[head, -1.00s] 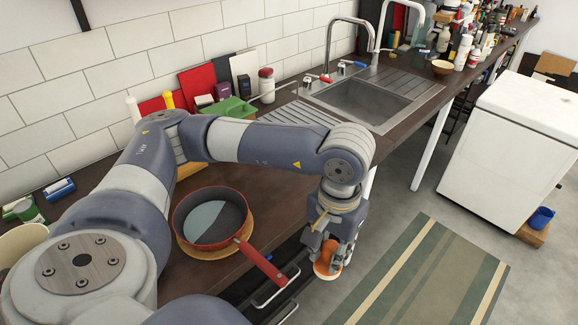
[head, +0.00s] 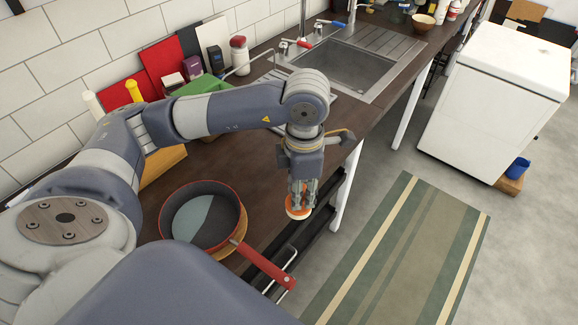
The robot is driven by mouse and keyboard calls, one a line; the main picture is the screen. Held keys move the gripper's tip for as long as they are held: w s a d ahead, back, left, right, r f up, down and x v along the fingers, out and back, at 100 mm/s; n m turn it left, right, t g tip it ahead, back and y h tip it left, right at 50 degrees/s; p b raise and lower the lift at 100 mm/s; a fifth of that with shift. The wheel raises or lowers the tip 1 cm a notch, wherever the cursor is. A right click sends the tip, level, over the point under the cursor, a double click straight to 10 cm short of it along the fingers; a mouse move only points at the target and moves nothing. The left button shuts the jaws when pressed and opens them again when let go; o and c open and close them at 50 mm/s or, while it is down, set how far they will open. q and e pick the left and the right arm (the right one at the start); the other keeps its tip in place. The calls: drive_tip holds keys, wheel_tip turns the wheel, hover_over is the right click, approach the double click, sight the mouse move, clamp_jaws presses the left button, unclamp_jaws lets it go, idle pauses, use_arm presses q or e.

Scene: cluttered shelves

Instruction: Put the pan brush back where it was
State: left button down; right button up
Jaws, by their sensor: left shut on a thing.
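My left gripper (head: 300,196) points down and is shut on the pan brush (head: 297,212), a small round orange and white piece at its fingertips. The fingers hide the brush's upper part. The gripper and brush are near the front edge of the dark counter, to the right of the pan. I cannot tell whether the brush touches anything below. My right gripper is not in view.
A red frying pan (head: 203,216) stands on the counter with its red handle (head: 268,270) over the front edge. A steel sink (head: 350,62) is behind to the right. A green striped mat (head: 400,255) lies on the floor. Bare counter (head: 230,165) lies behind the pan.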

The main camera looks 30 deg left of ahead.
use_arm(q)
drive_tip(key=n, duration=0.3)
drive_tip(key=shift+w+a, duration=0.1)
drive_tip(key=shift+a, duration=0.05)
drive_tip(key=shift+n, duration=0.4)
drive_tip(key=shift+w+a, duration=0.2)
drive_tip(key=w+a+f+p, duration=0.1)
drive_tip(key=w+a+p, duration=0.1)
drive_tip(key=w+a, duration=0.1)
drive_tip(key=w+a+f+p, duration=0.2)
drive_tip(key=w+a, duration=0.1)
drive_tip(key=w, duration=0.1)
drive_tip(key=w+a+f+p, duration=0.1)
drive_tip(key=w+a+p, duration=0.1)
drive_tip(key=w+a, duration=0.2)
drive_tip(key=shift+w+a+f, duration=0.1)
drive_tip(key=shift+w+f, duration=0.1)
drive_tip(key=shift+w, duration=0.1)
drive_tip(key=shift+f, duration=0.45)
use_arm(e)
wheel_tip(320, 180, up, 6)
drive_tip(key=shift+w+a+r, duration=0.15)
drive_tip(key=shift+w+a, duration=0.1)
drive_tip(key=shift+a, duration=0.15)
